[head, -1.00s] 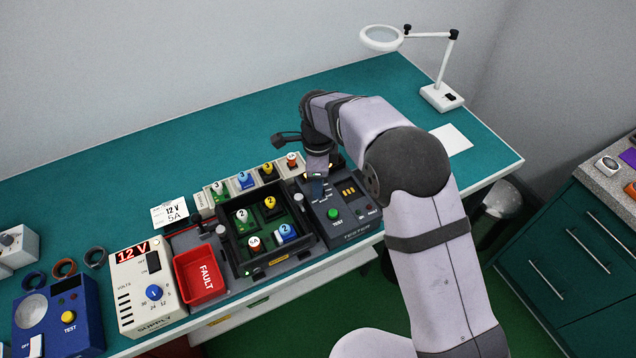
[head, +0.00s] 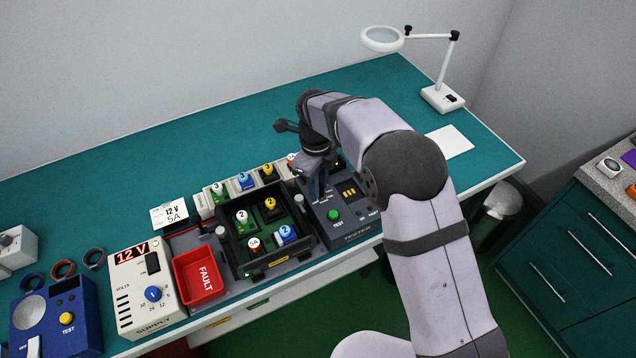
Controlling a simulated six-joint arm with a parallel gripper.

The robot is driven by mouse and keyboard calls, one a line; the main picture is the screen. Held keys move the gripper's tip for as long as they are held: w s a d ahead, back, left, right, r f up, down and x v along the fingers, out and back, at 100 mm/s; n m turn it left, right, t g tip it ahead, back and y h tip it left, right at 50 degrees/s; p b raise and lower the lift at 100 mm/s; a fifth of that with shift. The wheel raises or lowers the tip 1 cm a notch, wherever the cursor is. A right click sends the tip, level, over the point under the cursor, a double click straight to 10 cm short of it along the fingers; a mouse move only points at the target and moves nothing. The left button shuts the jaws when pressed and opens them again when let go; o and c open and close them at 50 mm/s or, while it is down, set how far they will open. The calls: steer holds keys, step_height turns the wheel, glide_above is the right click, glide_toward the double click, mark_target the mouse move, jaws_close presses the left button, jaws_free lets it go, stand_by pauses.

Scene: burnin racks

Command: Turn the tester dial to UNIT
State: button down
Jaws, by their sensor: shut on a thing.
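The dark grey tester (head: 352,228) stands at the right end of the row of equipment. A green TEST button (head: 334,215) and a panel with several yellow marks (head: 349,191) show on its top. My gripper (head: 317,192) points down over the tester's upper left part, at its printed labels. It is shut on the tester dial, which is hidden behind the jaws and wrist. The dial's pointer and most of the label words cannot be read.
Left of the tester, a black tray (head: 240,270) holds several numbered parts, with more in a rack behind it. A red FAULT bin (head: 198,277), a 12 V supply (head: 143,290) and a blue test box (head: 62,318) stand farther left.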

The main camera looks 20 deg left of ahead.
steer(key=c, duration=1.5)
jaws_free()
steer(key=shift+r, duration=0.15)
steer(key=shift+s+r+b, duration=0.15)
steer(key=shift+r+b, duration=1.05)
steer(key=shift+r, duration=2.4)
steer(key=s+d+f+n, duration=0.1)
steer(key=s+d+n, duration=0.3)
steer(key=d, duration=0.5)
steer(key=s+d+f+n, duration=0.1)
steer(key=s+d+n, duration=0.2)
steer(key=d+n, duration=0.45)
steer(key=s+d+n, duration=0.3)
steer(key=d+n, duration=0.1)
steer(key=d, duration=0.6)
steer(key=s+d+f+n, duration=0.1)
steer(key=s+d, duration=0.1)
steer(key=s, duration=0.1)
steer(key=s+d+f+n, duration=0.1)
steer(key=s+d+n, duration=0.1)
steer(key=s, duration=0.1)
steer(key=s+d+f+n, duration=0.1)
steer(key=s+n, duration=0.1)
steer(key=s, duration=0.1)
steer(key=shift+s+d+f+n+g, duration=0.2)
steer(key=shift+d+f+n+g, duration=0.1)
steer(key=shift+d, duration=0.1)
